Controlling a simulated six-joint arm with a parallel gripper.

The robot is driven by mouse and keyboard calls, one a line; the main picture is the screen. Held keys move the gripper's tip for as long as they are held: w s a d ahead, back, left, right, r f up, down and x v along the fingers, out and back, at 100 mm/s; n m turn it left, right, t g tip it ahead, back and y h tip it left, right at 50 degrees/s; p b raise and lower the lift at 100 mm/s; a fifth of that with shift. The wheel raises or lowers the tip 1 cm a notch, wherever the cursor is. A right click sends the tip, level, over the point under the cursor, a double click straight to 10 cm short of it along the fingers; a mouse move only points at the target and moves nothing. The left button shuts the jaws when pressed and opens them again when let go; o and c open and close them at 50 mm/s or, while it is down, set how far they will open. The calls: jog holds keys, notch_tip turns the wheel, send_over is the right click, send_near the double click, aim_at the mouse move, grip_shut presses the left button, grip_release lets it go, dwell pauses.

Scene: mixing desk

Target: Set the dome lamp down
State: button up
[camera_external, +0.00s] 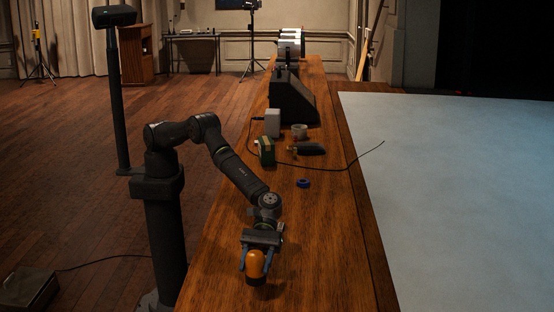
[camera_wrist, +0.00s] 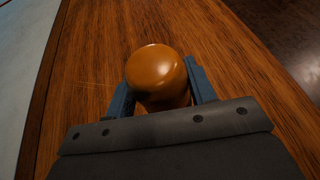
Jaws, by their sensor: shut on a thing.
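The dome lamp (camera_external: 256,264) has a rounded orange top and a dark lower part. It is upright between the fingers of my gripper (camera_external: 255,262), near the close end of the wooden desk. In the wrist view the orange dome (camera_wrist: 157,75) sits between the two blue fingers of my gripper (camera_wrist: 160,90), which is shut on it. The lamp's base is close to the desk top; I cannot tell whether it touches. The gripper body hides part of the lamp in the wrist view.
The wooden desk (camera_external: 290,230) is clear around the lamp. Farther back are a blue ring (camera_external: 303,183), a green box (camera_external: 266,151), a dark mouse-like object (camera_external: 311,148), a pale cup (camera_external: 299,131), a grey box (camera_external: 272,122) and a thin cable (camera_external: 346,166). A black wedge-shaped unit (camera_external: 291,100) stands behind them.

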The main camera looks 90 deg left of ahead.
jog(key=shift+w+a+f, duration=0.1)
jog(key=shift+w+f, duration=0.75)
jog(key=shift+f, duration=0.3)
jog(key=shift+w+a+f, duration=0.1)
jog(key=shift+w+f, duration=0.75)
jog(key=shift+f, duration=0.35)
jog(key=shift+w+a+f, duration=0.1)
jog(key=shift+w+f, duration=0.75)
jog(key=shift+f, duration=0.3)
jog(key=shift+f, duration=0.15)
jog(key=o, duration=1.1)
jog(key=shift+a+r, duration=0.15)
jog(key=shift+r, duration=0.05)
jog(key=v, duration=1.1)
jog(key=shift+a+r, duration=0.15)
jog(key=shift+a, duration=0.15)
